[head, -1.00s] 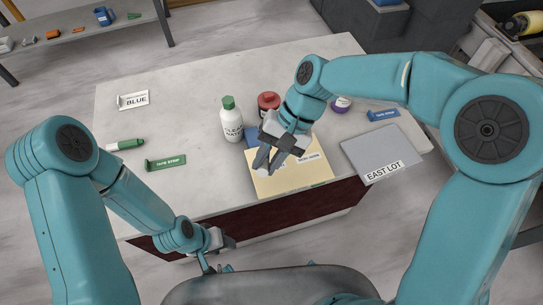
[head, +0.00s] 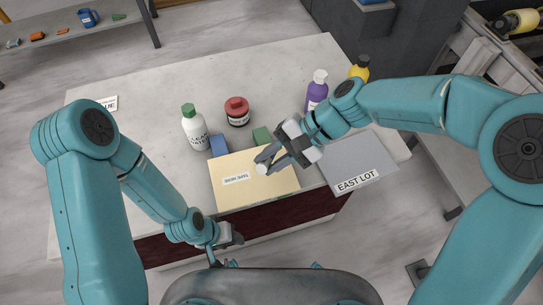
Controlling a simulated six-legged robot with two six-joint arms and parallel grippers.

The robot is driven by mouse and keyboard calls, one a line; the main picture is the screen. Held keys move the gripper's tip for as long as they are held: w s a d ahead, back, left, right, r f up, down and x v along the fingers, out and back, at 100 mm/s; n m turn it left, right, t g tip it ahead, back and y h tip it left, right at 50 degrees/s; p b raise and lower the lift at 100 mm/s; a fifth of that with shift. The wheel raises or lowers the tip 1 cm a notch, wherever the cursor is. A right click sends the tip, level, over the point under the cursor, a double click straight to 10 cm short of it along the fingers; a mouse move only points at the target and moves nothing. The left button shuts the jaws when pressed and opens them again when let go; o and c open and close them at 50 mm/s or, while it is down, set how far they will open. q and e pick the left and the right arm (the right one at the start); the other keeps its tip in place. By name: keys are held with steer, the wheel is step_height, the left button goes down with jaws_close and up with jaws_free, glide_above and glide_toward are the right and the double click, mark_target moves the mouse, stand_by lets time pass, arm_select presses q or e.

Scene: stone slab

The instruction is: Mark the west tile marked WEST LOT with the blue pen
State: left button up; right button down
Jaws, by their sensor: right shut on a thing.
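A grey tile marked EAST LOT (head: 350,158) lies on the right of the slab. My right gripper (head: 264,163) is over the right part of a cream panel (head: 235,197), left of the grey tile. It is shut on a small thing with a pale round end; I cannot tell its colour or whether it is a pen. My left gripper (head: 232,237) is low at the slab's front edge, its jaws unclear.
On the pale slab (head: 150,100) stand a white bottle with green cap (head: 195,130), a red jar (head: 237,112), a purple bottle (head: 316,92) and a yellow bottle (head: 359,70). A blue block (head: 219,145) and a green block (head: 262,135) sit behind the panel.

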steer(key=shift+d+f+y, duration=0.3)
steer(key=shift+d+f, duration=0.05)
steer(key=shift+d, duration=0.05)
arm_select(q)
steer(key=shift+d+f+b, duration=0.15)
steer(key=shift+f+b, duration=2.35)
steer(key=shift+f, duration=0.1)
arm_select(e)
steer(key=shift+y, duration=0.7)
steer(key=shift+w+d+f, duration=0.1)
steer(key=shift+f, duration=3.05)
arm_select(q)
steer(key=shift+f+b, duration=0.45)
steer(key=shift+b, duration=0.05)
arm_select(e)
steer(key=shift+f, duration=0.6)
arm_select(q)
steer(key=shift+f+b, duration=1.05)
arm_select(e)
steer(key=shift+s+a, duration=0.2)
steer(key=shift+s, duration=0.7)
steer(key=shift+s+a, duration=0.15)
steer(key=shift+s, duration=0.75)
